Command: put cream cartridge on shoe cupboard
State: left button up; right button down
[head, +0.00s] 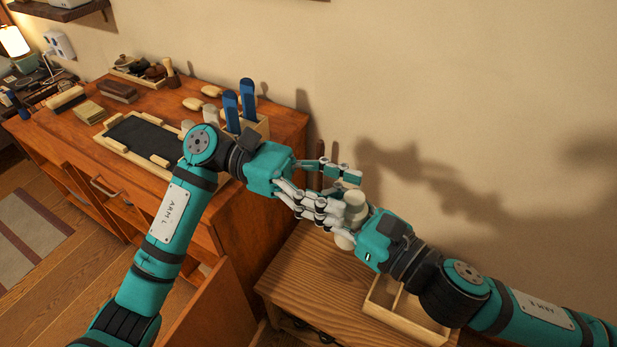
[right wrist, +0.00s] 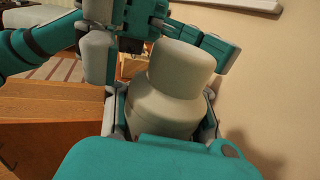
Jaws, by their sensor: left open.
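The reddish-brown wooden cupboard (head: 222,236), which looks like the shoe cupboard, stands on the left, partly hidden by my left arm.
On the cupboard are a dark mat in a wooden tray (head: 110,125), a holder with blue-handled tools (head: 240,105), brushes and blocks. The lower stand (head: 300,275) carries a divided wooden box (head: 412,322). A wall runs behind. The cupboard's front right top looks fairly clear.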

pick_arm(q)
jog(key=shift+s+d, duration=0.25)
jog(key=shift+d, duration=0.2)
jog(key=shift+w, duration=0.1)
grip_shut()
pick_arm(e)
jog(key=shift+s+a, duration=0.1)
jog(key=c, duration=2)
grip_release()
jog(key=o, duration=0.7)
jog(key=shift+c, duration=0.2)
